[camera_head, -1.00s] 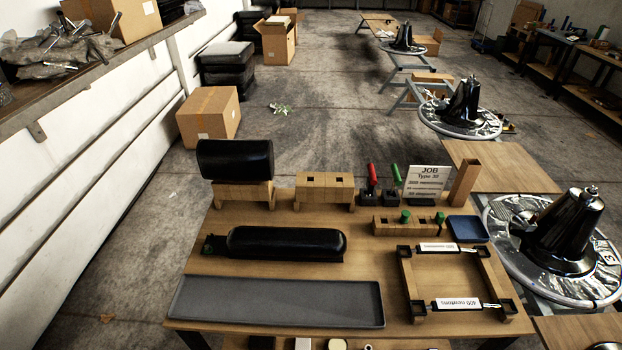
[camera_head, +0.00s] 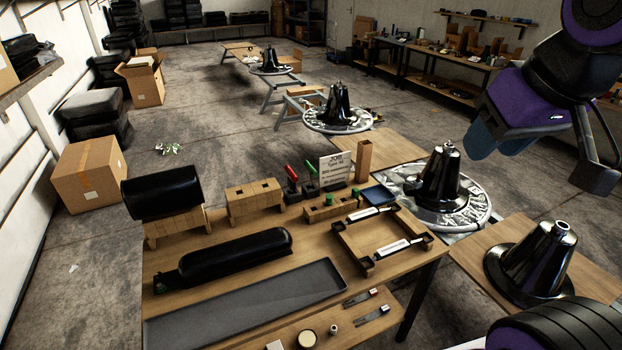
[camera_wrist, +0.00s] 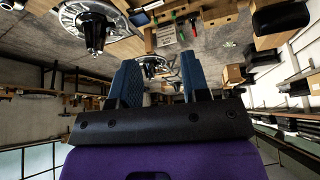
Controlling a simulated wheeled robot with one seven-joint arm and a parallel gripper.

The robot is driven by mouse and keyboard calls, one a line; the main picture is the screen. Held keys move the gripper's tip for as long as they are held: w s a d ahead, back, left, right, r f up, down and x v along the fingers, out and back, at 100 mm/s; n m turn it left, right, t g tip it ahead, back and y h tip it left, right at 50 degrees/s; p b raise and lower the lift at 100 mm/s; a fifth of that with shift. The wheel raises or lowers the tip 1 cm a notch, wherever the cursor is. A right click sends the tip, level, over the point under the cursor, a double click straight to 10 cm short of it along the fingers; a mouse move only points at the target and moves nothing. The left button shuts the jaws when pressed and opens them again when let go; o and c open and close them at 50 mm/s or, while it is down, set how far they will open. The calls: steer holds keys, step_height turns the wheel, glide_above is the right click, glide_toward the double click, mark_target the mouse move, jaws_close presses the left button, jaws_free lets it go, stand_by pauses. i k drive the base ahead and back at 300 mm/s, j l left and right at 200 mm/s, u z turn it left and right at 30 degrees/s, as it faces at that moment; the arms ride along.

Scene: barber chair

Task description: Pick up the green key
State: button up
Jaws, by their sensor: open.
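In the head view, a green-handled tool (camera_head: 311,168) stands upright beside a red-handled one on the wooden table, and a green-topped piece (camera_head: 328,198) sits in a low wooden block (camera_head: 318,212) in front. Another dark green top (camera_head: 355,193) shows at the block's right end. Which of these is the green key I cannot tell. My gripper (camera_head: 535,165) is raised at the upper right, away from the table and these pieces. In the wrist view its blue fingers (camera_wrist: 160,70) are spread apart, with nothing between them. A small green handle (camera_wrist: 181,37) also shows there beyond the fingers.
The table holds a black cushion roll (camera_head: 163,192), a long black cushion (camera_head: 235,256), a grey tray (camera_head: 245,305), a blue tray (camera_head: 378,195) and a wooden frame (camera_head: 345,240). Black chair bases (camera_head: 440,180) stand to the right. A job card (camera_head: 335,168) stands behind the block.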

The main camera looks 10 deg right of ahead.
mark_target(312, 172)
steer(key=i+l+u, duration=0.25)
steer(key=i+l, duration=0.25)
steer(key=l, duration=0.2)
steer(key=i+l+u, duration=0.15)
steer(key=l, duration=0.2)
steer(key=i, duration=0.05)
